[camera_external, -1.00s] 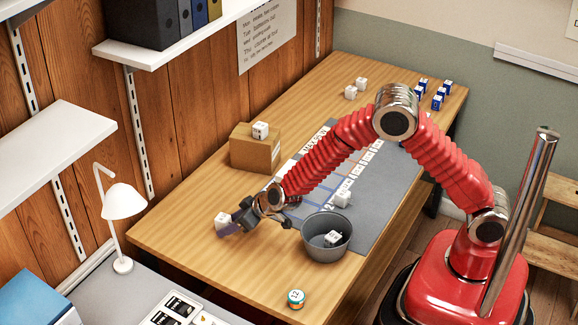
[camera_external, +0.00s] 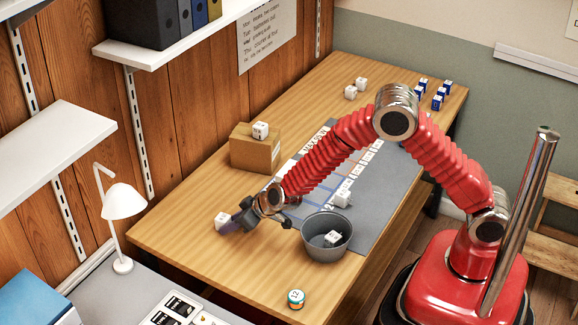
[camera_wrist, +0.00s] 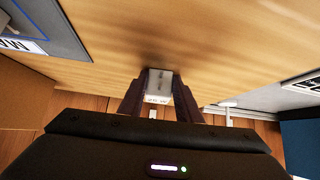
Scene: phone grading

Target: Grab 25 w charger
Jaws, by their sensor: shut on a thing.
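A white charger (camera_external: 222,220) is at the left end of the wooden table, at my gripper's tip. My gripper (camera_external: 232,228) is low over the table, left of the grey bucket. In the wrist view my gripper (camera_wrist: 153,98) has its two dark fingers on either side of the white charger (camera_wrist: 157,88), shut on it. Dark print shows on its near face, too small to read surely. The fingers hide its sides.
A grey bucket (camera_external: 312,251) with a white block inside stands right of my gripper. A cardboard box (camera_external: 250,153) with a white block on top stands behind. A grey mat (camera_external: 385,190) covers the middle. A teal-rimmed round tin (camera_external: 296,299) sits at the front edge.

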